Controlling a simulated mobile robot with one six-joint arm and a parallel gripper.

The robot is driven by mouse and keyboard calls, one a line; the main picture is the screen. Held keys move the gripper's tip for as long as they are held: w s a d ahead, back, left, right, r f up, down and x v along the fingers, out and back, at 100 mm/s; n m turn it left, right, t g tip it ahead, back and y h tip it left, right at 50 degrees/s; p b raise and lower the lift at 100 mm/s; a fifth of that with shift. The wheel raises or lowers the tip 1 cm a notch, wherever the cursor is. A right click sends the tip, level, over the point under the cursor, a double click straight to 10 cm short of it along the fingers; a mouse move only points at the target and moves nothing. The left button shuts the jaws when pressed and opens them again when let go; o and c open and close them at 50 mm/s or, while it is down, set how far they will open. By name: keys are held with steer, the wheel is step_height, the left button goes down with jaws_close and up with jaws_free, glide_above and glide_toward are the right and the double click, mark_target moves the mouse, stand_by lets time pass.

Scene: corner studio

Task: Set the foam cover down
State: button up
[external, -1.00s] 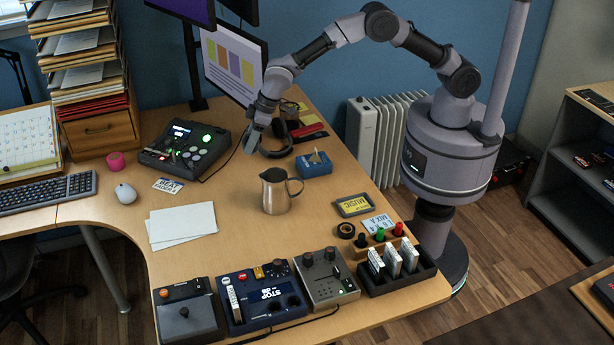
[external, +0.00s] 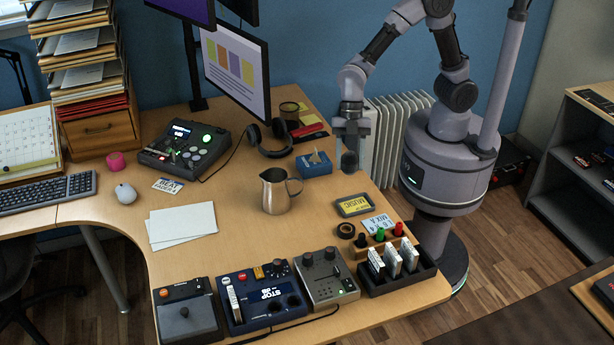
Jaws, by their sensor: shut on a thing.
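My gripper (external: 350,140) hangs pointing down over the right edge of the desk, to the right of the blue box. It is shut on a small dark rounded piece, the foam cover (external: 349,162), at its tips. The foam cover appears held above the desk surface; the exact gap below it is hard to tell. The desk (external: 240,240) has a light wood top.
A blue box (external: 314,164) stands left of my gripper, with headphones (external: 271,139) behind it. A metal jug (external: 277,190) stands mid-desk. A yellow-labelled cartridge (external: 353,205) lies in front of my gripper. A white radiator (external: 390,135) stands beyond the desk edge.

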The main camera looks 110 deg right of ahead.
steer(key=shift+s+a+f+n, duration=0.2)
steer(key=shift+s+a+n, duration=0.15)
steer(key=shift+s, duration=0.35)
steer(key=f, duration=0.9)
steer(key=shift+w+f, duration=0.15)
steer(key=shift+w, duration=0.1)
steer(key=w+a, duration=0.1)
steer(key=w, duration=0.4)
steer(key=w+a+f, duration=0.1)
steer(key=w, duration=0.4)
steer(key=w+a+f, duration=0.1)
steer(key=w, duration=0.4)
steer(key=shift+w, duration=0.2)
steer(key=shift+f+b, duration=1.2)
steer(key=shift+f, duration=0.55)
steer(key=o, duration=1.3)
steer(key=shift+r, duration=0.1)
